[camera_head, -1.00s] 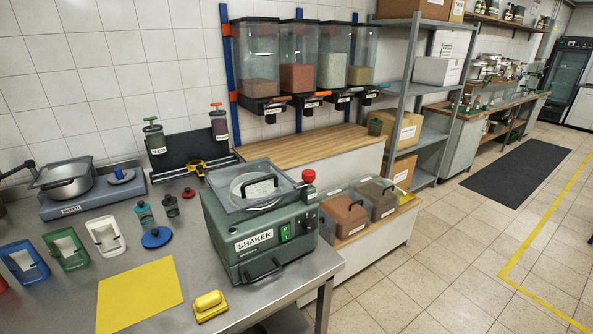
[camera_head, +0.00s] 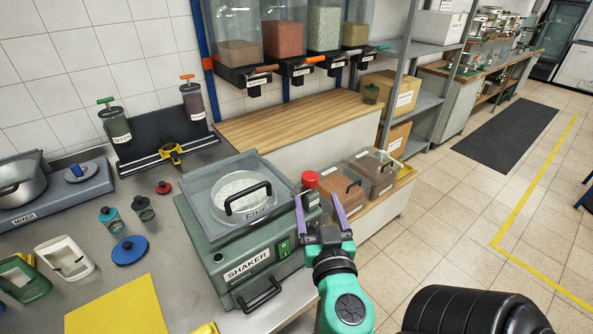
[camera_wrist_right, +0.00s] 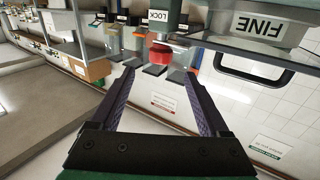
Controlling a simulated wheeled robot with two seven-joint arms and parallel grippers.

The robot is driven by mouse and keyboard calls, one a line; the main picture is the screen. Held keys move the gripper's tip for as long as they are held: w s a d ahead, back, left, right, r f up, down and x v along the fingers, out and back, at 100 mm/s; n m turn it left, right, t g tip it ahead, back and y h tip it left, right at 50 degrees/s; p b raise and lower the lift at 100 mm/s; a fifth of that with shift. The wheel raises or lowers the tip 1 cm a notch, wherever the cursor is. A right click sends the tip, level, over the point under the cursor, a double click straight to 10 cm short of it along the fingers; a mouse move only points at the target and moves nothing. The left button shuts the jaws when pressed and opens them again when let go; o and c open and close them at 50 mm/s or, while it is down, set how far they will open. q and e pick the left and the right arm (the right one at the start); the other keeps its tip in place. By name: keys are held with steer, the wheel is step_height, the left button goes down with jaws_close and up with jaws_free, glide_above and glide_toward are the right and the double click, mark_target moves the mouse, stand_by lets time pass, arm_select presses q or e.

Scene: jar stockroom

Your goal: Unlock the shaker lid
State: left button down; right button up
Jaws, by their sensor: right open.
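The green shaker (camera_head: 247,268) stands on the steel table, with a green switch and a black front handle. Its clear lid (camera_head: 208,197) with a black handle lies flat over a pale round sieve and looks closed. The red lock knob (camera_head: 310,179) sits at the lid's right corner; in the right wrist view the knob (camera_wrist_right: 160,54) shows beside a LOCK label. My right gripper (camera_head: 318,203) is open and empty. Its two purple fingers reach toward the knob, one to each side, with the knob just beyond the tips in the right wrist view (camera_wrist_right: 160,74).
Lidded bins (camera_head: 338,187) stand close behind and right of the shaker. A wooden counter (camera_head: 290,118) is behind. Open floor lies to the right.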

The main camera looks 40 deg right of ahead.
mark_target(308, 171)
steer(key=b+x, duration=0.2)
steer(key=x, duration=0.4)
steer(key=shift+f+b, duration=0.2)
steer(key=shift+b, duration=0.1)
steer(key=p+x, duration=0.1)
steer(key=x, duration=0.2)
steer(key=p+x, duration=0.1)
steer(key=x, duration=0.1)
steer(key=shift+w+d+r+p, duration=0.15)
steer(key=shift+w+r+p, duration=0.1)
steer(key=shift+r+p, duration=0.1)
arm_select(q)
steer(key=shift+f, duration=0.35)
arm_select(e)
steer(key=shift+w+d+f, duration=0.2)
steer(key=shift+w, duration=0.1)
arm_select(q)
steer(key=shift+w, duration=0.1)
arm_select(e)
jaws_close()
